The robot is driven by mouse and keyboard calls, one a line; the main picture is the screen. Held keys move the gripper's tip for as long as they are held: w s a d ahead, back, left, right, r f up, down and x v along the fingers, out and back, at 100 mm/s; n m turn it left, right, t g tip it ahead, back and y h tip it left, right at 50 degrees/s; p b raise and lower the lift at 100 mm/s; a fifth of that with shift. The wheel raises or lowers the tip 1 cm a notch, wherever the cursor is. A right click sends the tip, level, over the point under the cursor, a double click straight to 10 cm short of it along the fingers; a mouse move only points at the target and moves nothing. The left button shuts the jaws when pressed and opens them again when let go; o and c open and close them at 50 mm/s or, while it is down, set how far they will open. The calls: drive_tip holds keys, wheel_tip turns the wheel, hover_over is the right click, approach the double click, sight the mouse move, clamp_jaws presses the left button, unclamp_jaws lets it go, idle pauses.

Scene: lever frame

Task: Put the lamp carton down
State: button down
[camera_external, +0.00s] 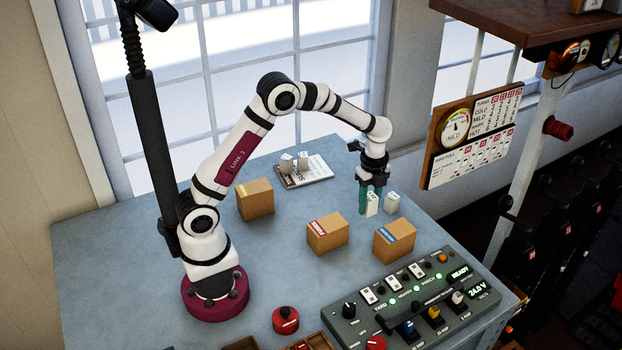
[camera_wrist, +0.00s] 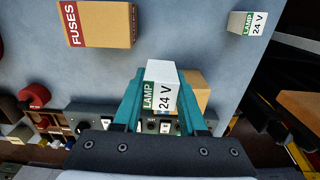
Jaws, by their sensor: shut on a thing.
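My gripper (camera_external: 367,202) points down over the right part of the blue-grey table, its teal fingers shut on a small white lamp carton (camera_external: 373,206). In the wrist view the held carton (camera_wrist: 160,92), with a green "LAMP" band and "24 V", sits between the two fingers (camera_wrist: 157,105). I cannot tell whether its base touches the table. A second lamp carton (camera_external: 391,203) stands just to its right, apart from it; it also shows at the top right of the wrist view (camera_wrist: 248,23).
Brown boxes stand nearby: the fuses box (camera_external: 327,234), a blue-labelled box (camera_external: 395,241) and one further left (camera_external: 255,200). A control panel (camera_external: 412,305) fills the front right. Table behind the gripper is clear.

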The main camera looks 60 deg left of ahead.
drive_tip(key=a, duration=1.4)
hover_over(298, 178)
wheel_tip(298, 178, down, 6)
drive_tip(key=shift+d+r, duration=0.1)
drive_tip(key=shift+f, duration=2.1)
drive_tip(key=shift+f, duration=0.1)
drive_tip(key=shift+c, duration=2.3)
unclamp_jaws()
